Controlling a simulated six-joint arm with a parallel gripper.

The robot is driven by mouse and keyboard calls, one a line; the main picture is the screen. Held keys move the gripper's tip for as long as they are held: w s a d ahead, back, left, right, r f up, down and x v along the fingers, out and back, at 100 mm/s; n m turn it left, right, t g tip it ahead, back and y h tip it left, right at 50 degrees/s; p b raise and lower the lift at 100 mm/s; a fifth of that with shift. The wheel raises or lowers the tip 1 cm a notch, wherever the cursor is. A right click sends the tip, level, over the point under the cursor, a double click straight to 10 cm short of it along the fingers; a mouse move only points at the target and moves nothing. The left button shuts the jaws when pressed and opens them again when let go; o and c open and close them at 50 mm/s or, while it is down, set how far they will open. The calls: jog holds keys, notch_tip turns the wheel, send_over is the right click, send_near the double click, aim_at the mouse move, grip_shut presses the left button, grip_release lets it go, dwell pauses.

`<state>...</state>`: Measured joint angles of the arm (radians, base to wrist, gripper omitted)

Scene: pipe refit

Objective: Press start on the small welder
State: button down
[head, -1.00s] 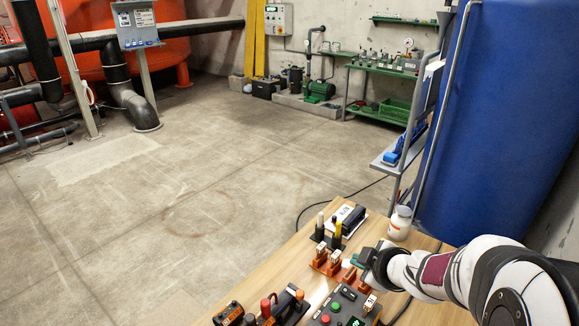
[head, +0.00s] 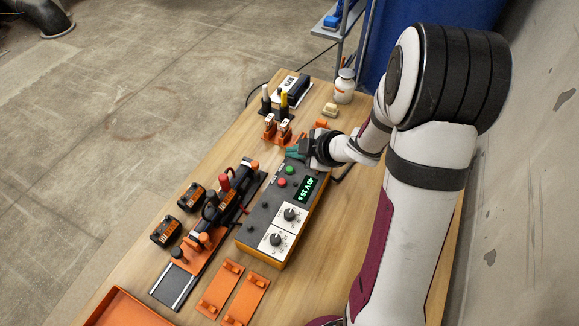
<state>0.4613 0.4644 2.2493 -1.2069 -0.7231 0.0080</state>
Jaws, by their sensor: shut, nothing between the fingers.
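The small welder is a dark control box (head: 258,222) with an orange base on the wooden table. Its top has a green button (head: 290,170), a red button (head: 282,182), a lit display (head: 306,188) and two dials on white plates. My gripper (head: 290,153) has teal fingertips and is shut and empty. It is at the box's far end, just beyond the green button in the picture. I cannot tell how high it is above the box. The gripper and wrist hide part of the far end.
Left of the welder lies a clamp rig (head: 215,215) with black and orange parts, and two batteries (head: 192,197). Orange holders (head: 270,127) and a white jar (head: 344,86) stand beyond. Orange plates (head: 245,300) and an orange tray (head: 125,308) lie nearest.

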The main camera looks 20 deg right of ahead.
aim_at(284, 165)
jog(key=shift+f, duration=1.65)
jog(key=shift+f, duration=0.1)
dwell(0.7)
jog(key=shift+f, duration=0.35)
jog(key=shift+f, duration=0.45)
dwell(0.4)
jog(key=shift+r, duration=0.9)
jog(key=shift+r, duration=2.5)
jog(key=shift+d, duration=0.1)
